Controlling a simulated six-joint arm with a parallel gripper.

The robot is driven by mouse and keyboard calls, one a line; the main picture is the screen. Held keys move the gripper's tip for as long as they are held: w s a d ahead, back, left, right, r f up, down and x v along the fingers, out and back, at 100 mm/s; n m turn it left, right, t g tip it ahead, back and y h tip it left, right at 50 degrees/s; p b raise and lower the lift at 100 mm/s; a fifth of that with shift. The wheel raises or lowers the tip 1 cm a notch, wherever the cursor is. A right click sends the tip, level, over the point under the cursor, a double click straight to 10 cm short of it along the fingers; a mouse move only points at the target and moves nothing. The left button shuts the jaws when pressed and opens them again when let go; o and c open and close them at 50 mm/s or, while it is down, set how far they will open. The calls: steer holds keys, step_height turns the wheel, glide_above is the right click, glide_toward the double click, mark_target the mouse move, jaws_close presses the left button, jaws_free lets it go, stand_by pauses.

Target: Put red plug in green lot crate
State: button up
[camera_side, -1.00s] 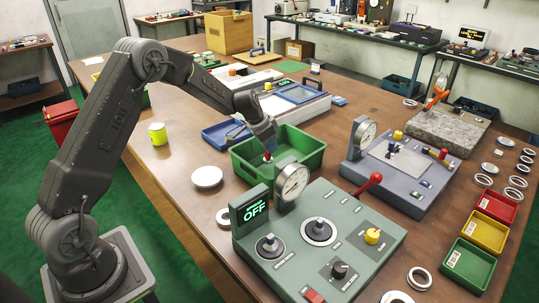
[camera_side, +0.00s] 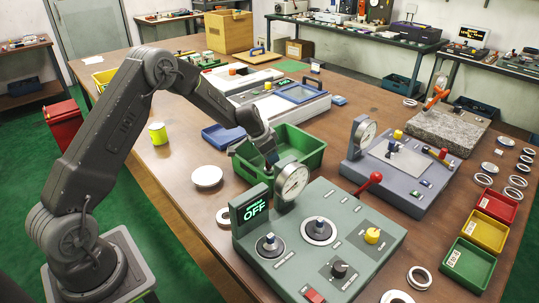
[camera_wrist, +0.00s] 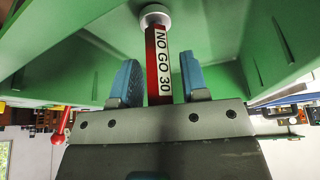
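The red plug (camera_wrist: 158,62) shows in the wrist view, with a "NO GO 30" label and a pale round end. It is inside the large green bin (camera_side: 308,150). My gripper (camera_wrist: 160,82) reaches into that bin, with its blue fingers on either side of the plug's red shaft. A gap shows beside the shaft, so the fingers look open around it. In the side view my gripper (camera_side: 271,160) hides the plug. The small green lot crate (camera_side: 467,265) stands at the table's front right, with a white label.
A yellow crate (camera_side: 491,231) and a red crate (camera_side: 497,206) stand behind the small green crate.

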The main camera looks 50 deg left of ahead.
steer(key=shift+o, duration=0.3)
steer(key=shift+r, duration=0.2)
steer(key=v, duration=1.2)
steer(key=s+d+r, duration=1)
steer(key=s+r, duration=0.1)
steer(key=s+d+r+n, duration=0.1)
steer(key=s+d, duration=0.2)
steer(key=s, duration=0.7)
steer(key=s+d+r+n+t+y, duration=0.1)
steer(key=s+d+n, duration=0.1)
steer(key=s, duration=0.8)
steer(key=shift+d, duration=0.7)
